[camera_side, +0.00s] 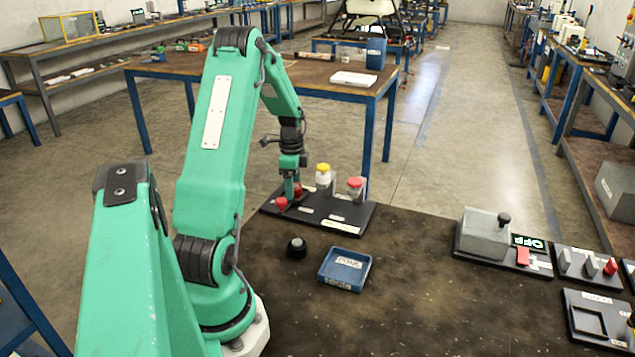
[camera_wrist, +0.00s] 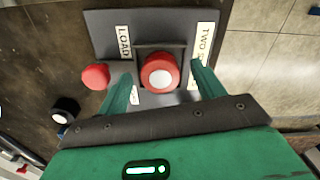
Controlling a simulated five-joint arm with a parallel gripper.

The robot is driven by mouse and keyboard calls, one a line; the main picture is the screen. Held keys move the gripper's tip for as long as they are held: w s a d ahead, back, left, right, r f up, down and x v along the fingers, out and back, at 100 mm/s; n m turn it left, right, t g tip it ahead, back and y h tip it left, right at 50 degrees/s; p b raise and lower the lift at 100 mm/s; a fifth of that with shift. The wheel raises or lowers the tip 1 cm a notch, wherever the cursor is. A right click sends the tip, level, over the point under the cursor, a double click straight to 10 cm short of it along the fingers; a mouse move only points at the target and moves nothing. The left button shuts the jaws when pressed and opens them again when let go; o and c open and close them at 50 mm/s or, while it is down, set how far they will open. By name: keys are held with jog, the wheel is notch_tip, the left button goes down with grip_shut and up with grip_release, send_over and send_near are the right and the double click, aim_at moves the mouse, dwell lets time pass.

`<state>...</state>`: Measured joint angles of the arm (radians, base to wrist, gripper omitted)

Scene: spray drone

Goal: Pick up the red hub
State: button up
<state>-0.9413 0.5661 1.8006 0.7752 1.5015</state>
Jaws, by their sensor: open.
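A round red piece with a white centre (camera_wrist: 149,73), which looks like the red hub, sits in a dark square holder on a black plate (camera_wrist: 103,22). In the wrist view my gripper (camera_wrist: 164,74) is open, with one finger on each side of this piece and gaps showing. In the side view my gripper (camera_side: 291,192) points down at the plate's left part, and the red piece (camera_side: 298,190) is partly hidden behind it. A second, plain red knob (camera_wrist: 95,77) is outside the fingers, to the left; it also shows in the side view (camera_side: 281,204).
A black knob (camera_side: 296,248) and a blue tray (camera_side: 334,284) are in front. A grey box with a lever (camera_side: 484,235) stands right.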

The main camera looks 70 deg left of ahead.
dwell(0.4)
jog(key=c, duration=1.2)
jog(key=shift+c, duration=0.2)
notch_tip(320, 180, up, 10)
